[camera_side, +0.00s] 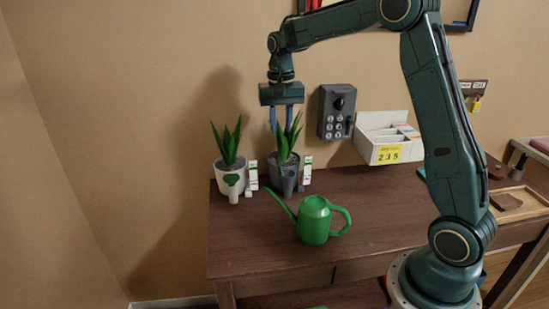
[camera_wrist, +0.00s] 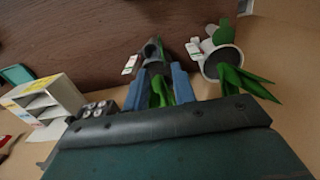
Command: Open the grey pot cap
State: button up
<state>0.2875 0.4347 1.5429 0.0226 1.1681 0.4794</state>
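The grey pot (camera_side: 275,160) stands at the back of the brown table and holds a green plant (camera_side: 286,140). A grey tube-like part (camera_side: 289,182) stands out at its front. In the wrist view, this part (camera_wrist: 152,50) appears as a round grey end; I cannot tell whether a separate cap sits on it. My gripper (camera_side: 281,130) points down above the pot, its fingers among the upper leaves. In the wrist view, my gripper (camera_wrist: 159,73) has its two blue fingers apart with green leaves between them. The fingers partly hide the pot there.
A white pot (camera_side: 222,172) with a plant stands left of the grey pot. Small white tags (camera_side: 306,172) stand beside the pots. A green watering can (camera_side: 313,222) is in front. A keypad box (camera_side: 337,112) and white tray (camera_side: 378,155) are right of the plant.

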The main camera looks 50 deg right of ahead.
aim_at(280, 168)
jog(key=shift+f, duration=0.15)
notch_tip(280, 168, down, 14)
jog(key=shift+r, duration=0.25)
dwell(0.4)
grip_shut()
